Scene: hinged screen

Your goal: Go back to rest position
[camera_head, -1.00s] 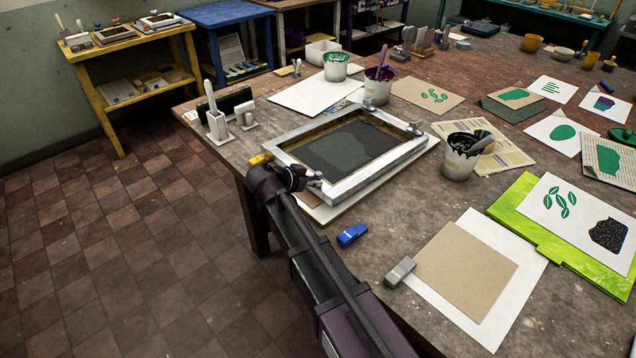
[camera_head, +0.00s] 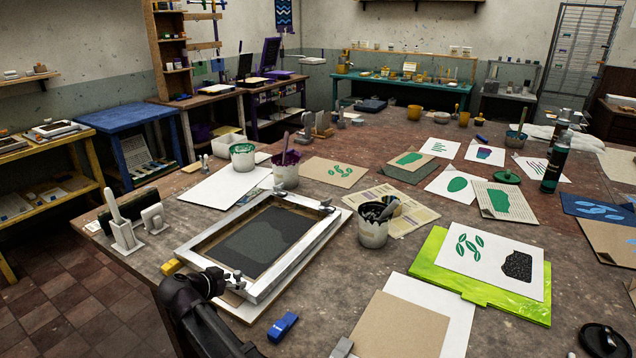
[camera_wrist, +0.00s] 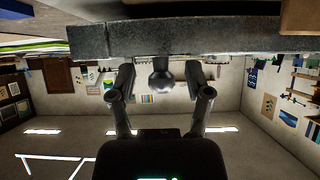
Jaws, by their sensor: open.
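The hinged screen has a silver frame (camera_head: 290,262) and dark mesh (camera_head: 255,235). It appears to lie flat on its board on the table, with clamps (camera_head: 318,205) at its far edge. My gripper (camera_head: 226,283) is at the frame's near edge in the head view, its fingers partly hidden by my arm. In the wrist view, which appears upside down, my gripper (camera_wrist: 159,84) is open. Its two fingers stand apart on either side of a round grey knob (camera_wrist: 161,76) on the frame's edge (camera_wrist: 225,38). Gaps show between knob and fingers.
A dark ink pot (camera_head: 373,232) stands right of the screen, with green (camera_head: 243,161) and purple (camera_head: 285,176) pots behind. A white holder (camera_head: 126,238) stands to the left. A blue clip (camera_head: 283,326) lies in front. Open floor (camera_head: 75,310) is at the lower left.

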